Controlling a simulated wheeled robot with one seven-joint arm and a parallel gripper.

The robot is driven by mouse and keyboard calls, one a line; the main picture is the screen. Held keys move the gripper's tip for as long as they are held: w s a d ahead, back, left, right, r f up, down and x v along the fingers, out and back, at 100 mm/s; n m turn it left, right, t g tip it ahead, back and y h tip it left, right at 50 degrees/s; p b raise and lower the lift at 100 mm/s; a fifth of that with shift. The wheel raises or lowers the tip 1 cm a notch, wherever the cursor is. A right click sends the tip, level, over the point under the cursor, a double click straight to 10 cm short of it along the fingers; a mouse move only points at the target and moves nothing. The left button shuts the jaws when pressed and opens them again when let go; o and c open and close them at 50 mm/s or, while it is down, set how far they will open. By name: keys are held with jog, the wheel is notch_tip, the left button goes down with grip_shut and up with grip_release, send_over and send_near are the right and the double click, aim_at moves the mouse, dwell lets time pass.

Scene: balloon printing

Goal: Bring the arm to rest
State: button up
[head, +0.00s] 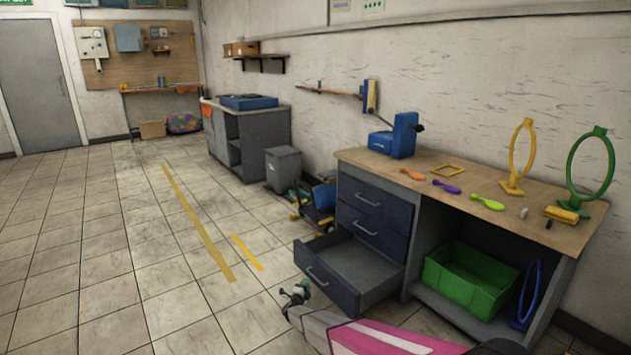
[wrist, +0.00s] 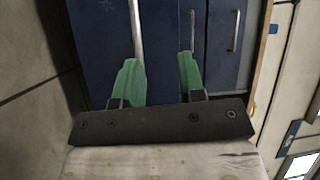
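My gripper (head: 297,293) is at the lower middle of the head view, in front of the pulled-out bottom drawer (head: 345,288) of the workbench. In the wrist view, the two green fingers of my gripper (wrist: 158,68) are spread apart with nothing between them. The metal drawer handle (wrist: 136,28) runs up behind the left finger. Whether that finger touches it cannot be told. The arm reaches in from the bottom edge of the head view, its pink and white link (head: 375,338) low and partly cut off.
The workbench (head: 470,190) carries a blue device (head: 397,136), several coloured paddles, a yellow ring stand (head: 521,158) and a green ring stand (head: 592,165). A green crate (head: 470,280) and a blue ring (head: 527,295) sit below. The tiled floor (head: 110,270) to the left is clear.

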jog(key=s+d+r+n+g+y, duration=0.35)
jog(key=r+n+y, duration=0.2)
jog(key=r, duration=0.45)
jog(key=s+d+r+n+g+y, duration=0.25)
jog(key=s+r+n+y, duration=0.2)
jog(key=r+n, duration=0.4)
jog(key=s+d+r+n+g+h, duration=0.1)
jog(key=s+d+r, duration=0.4)
jog(key=s, duration=0.6)
jog(key=s+d+r+n+g, duration=0.3)
jog(key=s+d+r+g, duration=0.3)
jog(key=s, duration=0.6)
jog(key=s+d+r+n+g+h, duration=0.1)
jog(key=s+d+r+g, duration=0.3)
jog(key=s, duration=0.7)
jog(key=d+r+n, duration=0.1)
jog(key=d+r, duration=0.1)
jog(key=d, duration=0.1)
jog(key=shift+s+d+r+n+h, duration=0.15)
jog(key=shift+s+d+n+h, duration=0.15)
jog(key=shift+s, duration=0.1)
